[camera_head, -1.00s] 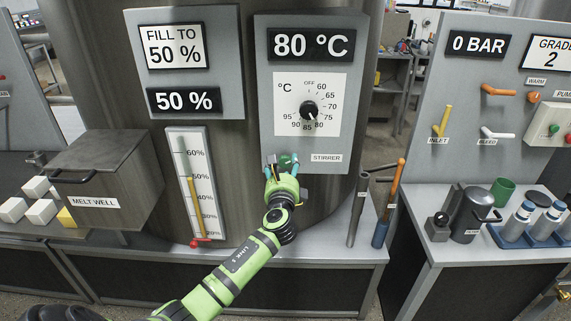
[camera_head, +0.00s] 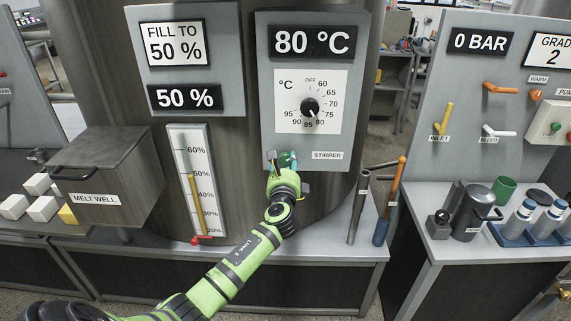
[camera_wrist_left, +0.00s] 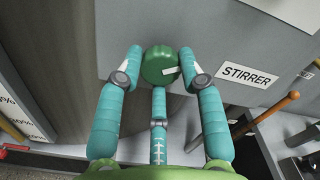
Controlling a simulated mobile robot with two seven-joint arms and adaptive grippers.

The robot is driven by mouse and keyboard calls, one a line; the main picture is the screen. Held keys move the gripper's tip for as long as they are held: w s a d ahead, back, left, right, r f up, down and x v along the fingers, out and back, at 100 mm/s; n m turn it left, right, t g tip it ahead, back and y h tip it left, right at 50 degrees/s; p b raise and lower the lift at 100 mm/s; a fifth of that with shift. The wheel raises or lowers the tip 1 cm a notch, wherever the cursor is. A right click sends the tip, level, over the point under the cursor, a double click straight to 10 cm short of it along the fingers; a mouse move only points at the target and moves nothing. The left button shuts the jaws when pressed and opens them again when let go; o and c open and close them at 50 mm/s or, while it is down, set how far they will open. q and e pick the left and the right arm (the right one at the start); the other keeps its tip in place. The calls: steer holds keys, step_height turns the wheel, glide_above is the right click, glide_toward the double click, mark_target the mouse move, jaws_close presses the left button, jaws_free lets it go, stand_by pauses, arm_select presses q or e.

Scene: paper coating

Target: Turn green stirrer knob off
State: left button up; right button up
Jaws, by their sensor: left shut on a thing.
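The green stirrer knob (camera_wrist_left: 160,66) sits on the grey panel, left of the STIRRER label (camera_wrist_left: 247,76). In the left wrist view its pale pointer mark is tilted, pointing to the right. My left gripper (camera_wrist_left: 160,72) has its teal fingers around the knob, one on each side and one below, and is shut on it. In the head view the left gripper (camera_head: 281,162) covers most of the knob at the panel's lower edge. My right gripper is not in view.
Above the knob is a black temperature dial (camera_head: 309,107) under an 80 °C display (camera_head: 311,41). Left of it are a level gauge (camera_head: 195,180) and the melt well box (camera_head: 108,175). Rods with an orange-topped handle (camera_head: 391,200) stand to the right.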

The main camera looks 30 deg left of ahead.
arm_select(q)
steer(key=n+b, duration=0.1)
steer(key=n, duration=0.2)
steer(key=n+b, duration=0.2)
steer(key=n, duration=0.1)
steer(key=shift+a+r, duration=0.15)
steer(key=shift+a, duration=0.05)
steer(key=shift+n+b, duration=1.25)
steer(key=shift+n, duration=1.55)
steer(key=o, duration=1.1)
steer(key=shift+s+a, duration=0.1)
steer(key=shift+o, duration=0.2)
steer(key=shift+s+d+f, duration=0.1)
steer(key=shift+d+f, duration=0.1)
steer(key=shift+d, duration=0.05)
steer(key=v, duration=1.1)
steer(key=shift+s, duration=0.35)
